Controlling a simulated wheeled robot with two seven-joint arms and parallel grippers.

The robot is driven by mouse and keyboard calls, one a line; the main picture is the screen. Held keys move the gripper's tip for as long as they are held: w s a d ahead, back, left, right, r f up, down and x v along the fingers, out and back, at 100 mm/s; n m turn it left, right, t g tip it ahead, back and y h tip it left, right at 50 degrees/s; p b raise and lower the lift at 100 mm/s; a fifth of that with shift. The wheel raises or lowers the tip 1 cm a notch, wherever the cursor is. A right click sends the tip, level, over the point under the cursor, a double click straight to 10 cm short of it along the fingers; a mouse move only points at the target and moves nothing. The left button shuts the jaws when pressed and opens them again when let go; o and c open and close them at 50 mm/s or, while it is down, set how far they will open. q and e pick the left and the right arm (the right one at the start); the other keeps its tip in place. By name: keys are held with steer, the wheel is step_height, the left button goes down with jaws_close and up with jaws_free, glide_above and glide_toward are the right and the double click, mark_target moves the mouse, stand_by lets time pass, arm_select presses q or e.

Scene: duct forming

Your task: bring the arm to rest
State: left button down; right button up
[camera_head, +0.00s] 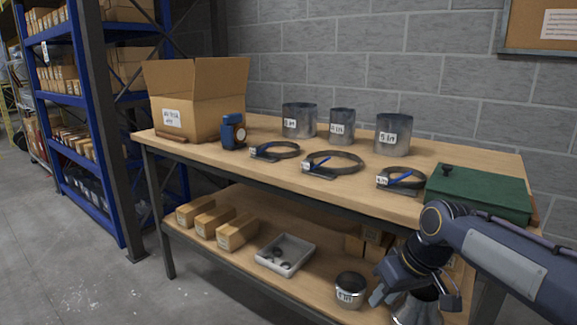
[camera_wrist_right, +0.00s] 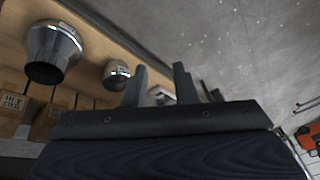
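My right arm comes in from the right of the head view, and its gripper (camera_head: 377,294) hangs in front of the workbench's lower shelf. In the right wrist view my right gripper's two fingers (camera_wrist_right: 158,84) stand apart with nothing between them. A metal cone-shaped duct piece (camera_head: 418,309) is just beyond and below the gripper; it also shows in the right wrist view (camera_wrist_right: 50,52). A small metal cap (camera_head: 350,288) stands on the shelf to the gripper's left. My left gripper is not in either view.
The wooden workbench (camera_head: 215,160) carries an open cardboard box (camera_head: 190,115), a blue gauge tool (camera_head: 232,131), three metal duct pieces (camera_head: 342,124), three ring clamps (camera_head: 333,162) and a green case (camera_head: 477,192). The lower shelf holds small boxes (camera_head: 237,233) and a grey tray (camera_head: 285,254). Floor at left is clear.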

steer(key=s+d+f+m+t, duration=0.1)
steer(key=s+f+m, duration=0.25)
steer(key=s, duration=0.75)
steer(key=s+d+f+m+t, duration=0.15)
steer(key=s+f, duration=0.25)
steer(key=s, duration=0.8)
step_height(320, 180, up, 31)
steer(key=p, duration=3.1)
steer(key=shift+s+a+r+y, duration=0.2)
steer(key=shift+s+a+y, duration=0.1)
steer(key=shift+a, duration=0.1)
